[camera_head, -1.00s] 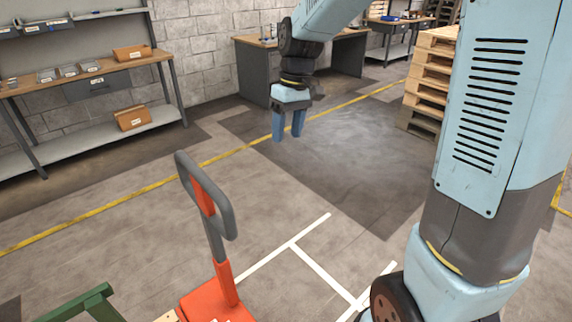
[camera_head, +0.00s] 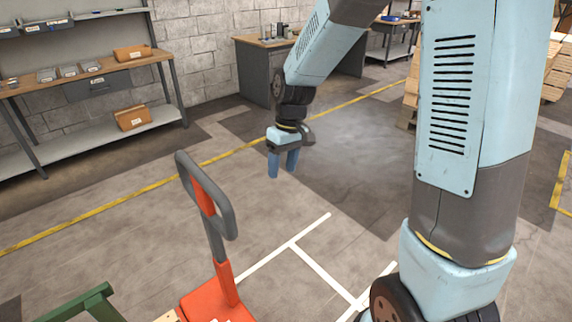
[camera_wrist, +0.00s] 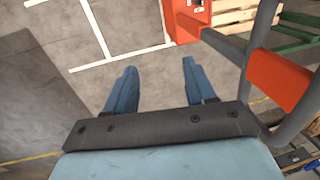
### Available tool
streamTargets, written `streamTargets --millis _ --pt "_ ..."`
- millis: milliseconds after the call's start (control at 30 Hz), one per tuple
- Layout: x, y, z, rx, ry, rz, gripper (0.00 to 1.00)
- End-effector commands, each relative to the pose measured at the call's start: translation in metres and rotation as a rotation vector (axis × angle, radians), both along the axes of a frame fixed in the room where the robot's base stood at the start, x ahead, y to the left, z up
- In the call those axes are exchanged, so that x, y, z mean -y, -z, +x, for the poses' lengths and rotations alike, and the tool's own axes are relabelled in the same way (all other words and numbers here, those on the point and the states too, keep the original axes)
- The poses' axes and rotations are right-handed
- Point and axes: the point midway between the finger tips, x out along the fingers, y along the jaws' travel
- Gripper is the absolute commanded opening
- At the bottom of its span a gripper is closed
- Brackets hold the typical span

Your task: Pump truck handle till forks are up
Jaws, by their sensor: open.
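The pump truck handle (camera_head: 229,217) is a grey loop with an orange-red middle piece, on a grey shaft that rises from the orange-red truck body (camera_head: 217,302). The handle stands tilted back, upper end to the left. My gripper (camera_head: 282,172) is open and empty, pointing down, to the right of the handle loop and apart from it. In the wrist view my gripper (camera_wrist: 158,80) has its two blue fingers spread over bare floor. There the handle (camera_wrist: 280,80) passes along the right side, outside the fingers. The forks are hidden from sight.
A green frame (camera_head: 85,304) stands beside the truck at bottom left. A workbench (camera_head: 88,70) is at back left, a desk (camera_head: 253,68) at the back wall, and stacked pallets (camera_head: 409,98) at right. Floor with white lines (camera_head: 296,245) right of the truck is clear.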

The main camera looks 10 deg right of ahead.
Motion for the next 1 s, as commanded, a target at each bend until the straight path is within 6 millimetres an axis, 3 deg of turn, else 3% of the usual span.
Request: streamTargets --millis 67,600,933,1000 --pt "0.0002 -0.0001 0.0 0.0 0.0 0.0 0.53" --pt "0.0006 -0.0003 0.0001 0.0 0.001 0.0 0.01" --pt "0.0009 -0.0004 0.0001 0.0 0.001 0.0 0.0" --pt "0.0009 -0.0004 0.0002 0.0 0.001 0.0 0.05"
